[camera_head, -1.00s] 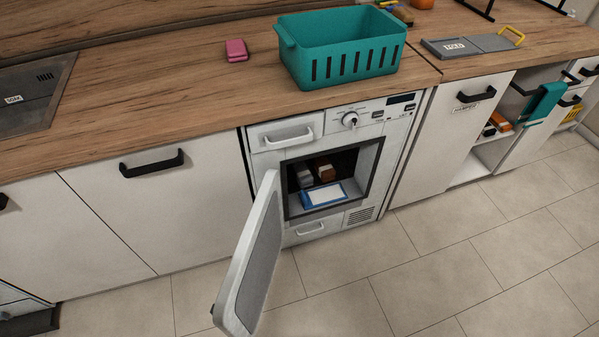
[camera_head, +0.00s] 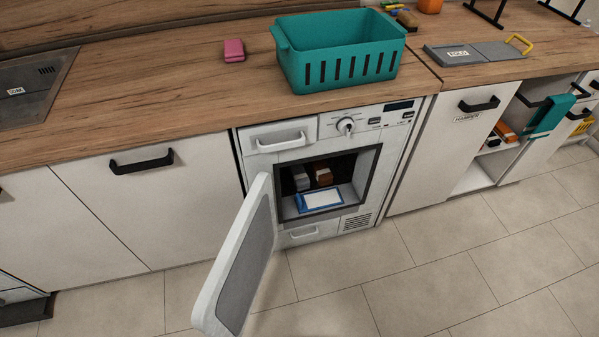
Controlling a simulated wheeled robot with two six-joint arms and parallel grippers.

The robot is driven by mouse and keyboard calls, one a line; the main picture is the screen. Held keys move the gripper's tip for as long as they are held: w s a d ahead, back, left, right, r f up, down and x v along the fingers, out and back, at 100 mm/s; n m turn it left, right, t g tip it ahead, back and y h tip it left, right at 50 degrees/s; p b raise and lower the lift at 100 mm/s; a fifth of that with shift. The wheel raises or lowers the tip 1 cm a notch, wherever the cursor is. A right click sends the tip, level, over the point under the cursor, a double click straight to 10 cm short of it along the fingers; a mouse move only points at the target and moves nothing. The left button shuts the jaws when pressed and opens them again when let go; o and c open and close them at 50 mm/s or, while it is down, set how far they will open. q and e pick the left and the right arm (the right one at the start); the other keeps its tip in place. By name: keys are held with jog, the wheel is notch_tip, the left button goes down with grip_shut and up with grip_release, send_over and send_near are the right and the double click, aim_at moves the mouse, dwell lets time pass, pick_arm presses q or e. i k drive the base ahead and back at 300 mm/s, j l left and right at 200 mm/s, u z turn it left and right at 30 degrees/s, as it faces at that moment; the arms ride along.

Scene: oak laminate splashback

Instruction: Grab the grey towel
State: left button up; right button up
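The front-loading washing machine (camera_head: 295,141) stands under the counter with its door (camera_head: 240,262) swung wide open to the left. Inside the opening lie a small folded grey-white item (camera_head: 301,181), a brown folded item (camera_head: 323,176) beside it, and a white item with a blue border (camera_head: 320,199) in front. The grey-white item may be the grey towel, but it is small and in shadow, so I cannot be sure. Neither of my grippers is in view.
A teal basket (camera_head: 341,69) stands on the wooden counter above the machine, with a pink item (camera_head: 234,50) left of it. A teal towel (camera_head: 549,116) hangs at the right cabinets. The open door blocks the machine's left front. The tiled floor (camera_head: 440,285) to the right is clear.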

aim_at(301, 182)
jog(key=i+l+z, duration=0.1)
jog(key=i+l, duration=0.15)
jog(key=l, duration=0.2)
jog(key=i+l+z, duration=0.15)
jog(key=i+l, duration=0.15)
jog(key=l, duration=0.15)
jog(key=i+l+z, duration=0.1)
jog(key=i+l, duration=0.2)
jog(key=l, duration=0.15)
